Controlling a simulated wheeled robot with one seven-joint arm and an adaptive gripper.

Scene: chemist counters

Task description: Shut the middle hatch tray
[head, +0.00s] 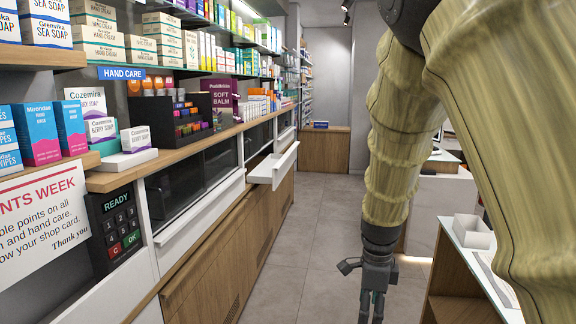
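Several dark hatches run along the wooden counter front on the left in the head view. The middle hatch tray (274,166) is white and sticks out from the counter front into the aisle. My gripper (371,306) hangs pointing down over the floor in the aisle, right of the tray and nearer to me, apart from it. Its dark fingers hold nothing that I can see. The fingers are small and seen at an angle, so I cannot tell how far apart they are.
The near hatch (192,183) has a white front below dark panels. Boxed goods crowd the counter top and shelves. A counter with a white box (473,232) stands at right. The aisle floor (318,215) is clear.

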